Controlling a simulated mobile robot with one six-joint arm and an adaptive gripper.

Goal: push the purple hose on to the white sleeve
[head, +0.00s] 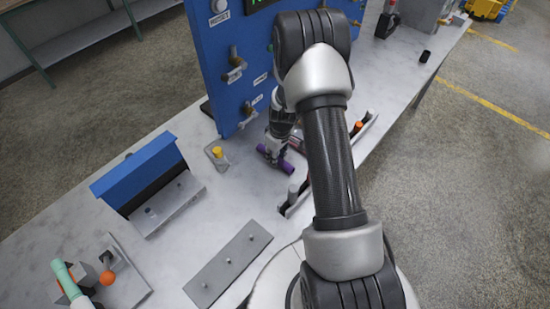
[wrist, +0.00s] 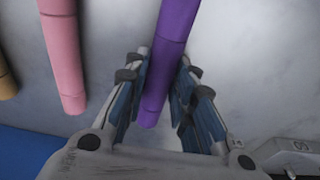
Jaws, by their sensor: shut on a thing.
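The purple hose (head: 287,166) is near the middle of the head view, low over the bench, mostly covered by my gripper (head: 275,150). In the wrist view the purple hose (wrist: 171,45) runs down between the two fingers of my gripper (wrist: 160,95), which is shut on it. The hose's near end shows just past the fingers. I cannot tell for sure which part is the white sleeve. A white piece (head: 82,302) joined to a green tube shows at the lower left of the head view. My arm hides part of the bench.
A pink hose (wrist: 63,50) and a tan hose (wrist: 6,75) lie left of the purple one in the wrist view. A blue panel (head: 220,60) with fittings stands behind my gripper. A blue bracket (head: 140,170) and a grey pegged plate (head: 228,263) are to the left.

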